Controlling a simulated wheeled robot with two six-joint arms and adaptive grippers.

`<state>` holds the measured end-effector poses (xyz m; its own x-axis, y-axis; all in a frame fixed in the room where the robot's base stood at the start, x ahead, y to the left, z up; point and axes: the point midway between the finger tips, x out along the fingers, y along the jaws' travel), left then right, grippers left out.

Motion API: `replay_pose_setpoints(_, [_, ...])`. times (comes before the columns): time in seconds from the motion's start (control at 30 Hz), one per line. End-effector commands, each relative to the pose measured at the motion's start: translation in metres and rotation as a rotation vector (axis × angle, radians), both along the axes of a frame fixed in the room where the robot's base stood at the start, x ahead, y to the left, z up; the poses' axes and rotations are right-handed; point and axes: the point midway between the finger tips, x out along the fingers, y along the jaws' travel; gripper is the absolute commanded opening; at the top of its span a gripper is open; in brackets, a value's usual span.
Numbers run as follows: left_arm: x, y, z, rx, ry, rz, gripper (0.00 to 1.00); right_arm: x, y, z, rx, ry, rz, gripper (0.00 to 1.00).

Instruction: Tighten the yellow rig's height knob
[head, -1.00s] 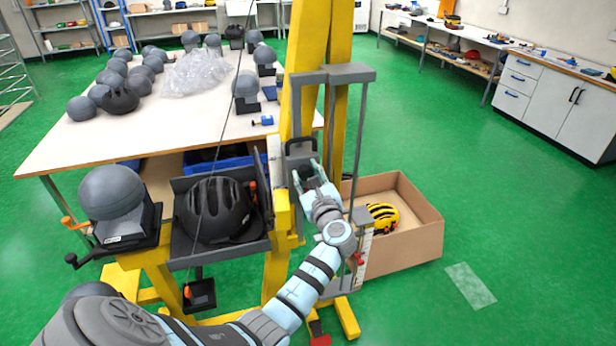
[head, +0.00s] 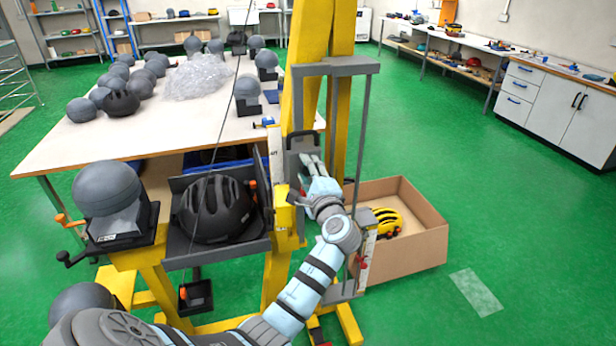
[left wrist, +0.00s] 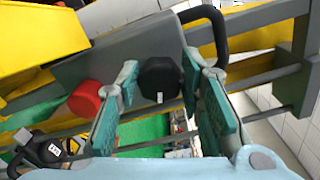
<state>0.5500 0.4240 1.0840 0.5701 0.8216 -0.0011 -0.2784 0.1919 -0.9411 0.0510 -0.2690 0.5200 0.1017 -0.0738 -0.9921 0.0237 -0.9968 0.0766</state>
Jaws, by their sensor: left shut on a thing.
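The yellow rig (head: 311,60) stands upright, with a grey carriage on its column. A black knob with a white mark (left wrist: 160,78) sits on the carriage's grey plate in the left wrist view. My left gripper (head: 310,160) is at the carriage, just below a black loop handle (head: 303,139). Its teal finger pads (left wrist: 162,88) are on either side of the knob, shut on it. In the head view the fingers and wrist hide the knob. A red knob (left wrist: 85,99) is on the rig beside the left finger. My right gripper is out of view.
A black helmet (head: 215,209) sits in the rig's grey holder, with a grey headform (head: 106,188) to its left. A cardboard box (head: 421,242) holding a yellow helmet (head: 387,222) stands right of the rig. Green floor is open further right.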

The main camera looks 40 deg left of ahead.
Motion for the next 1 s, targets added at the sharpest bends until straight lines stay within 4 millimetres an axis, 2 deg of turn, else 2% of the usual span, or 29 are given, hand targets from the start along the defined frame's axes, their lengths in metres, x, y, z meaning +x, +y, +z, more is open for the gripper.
replay_pose_setpoints(0.1, [0.0, 0.0, 0.0, -0.051, -0.087, -0.002, 0.06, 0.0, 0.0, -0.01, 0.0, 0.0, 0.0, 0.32])
replay_pose_setpoints(0.4, [0.0, 0.0, 0.001, -0.156, -0.239, -0.001, 0.06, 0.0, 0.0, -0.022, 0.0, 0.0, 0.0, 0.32])
replay_pose_setpoints(1.0, [0.001, 0.0, 0.003, -0.201, -0.305, -0.004, 0.06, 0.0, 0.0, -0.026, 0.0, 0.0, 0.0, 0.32])
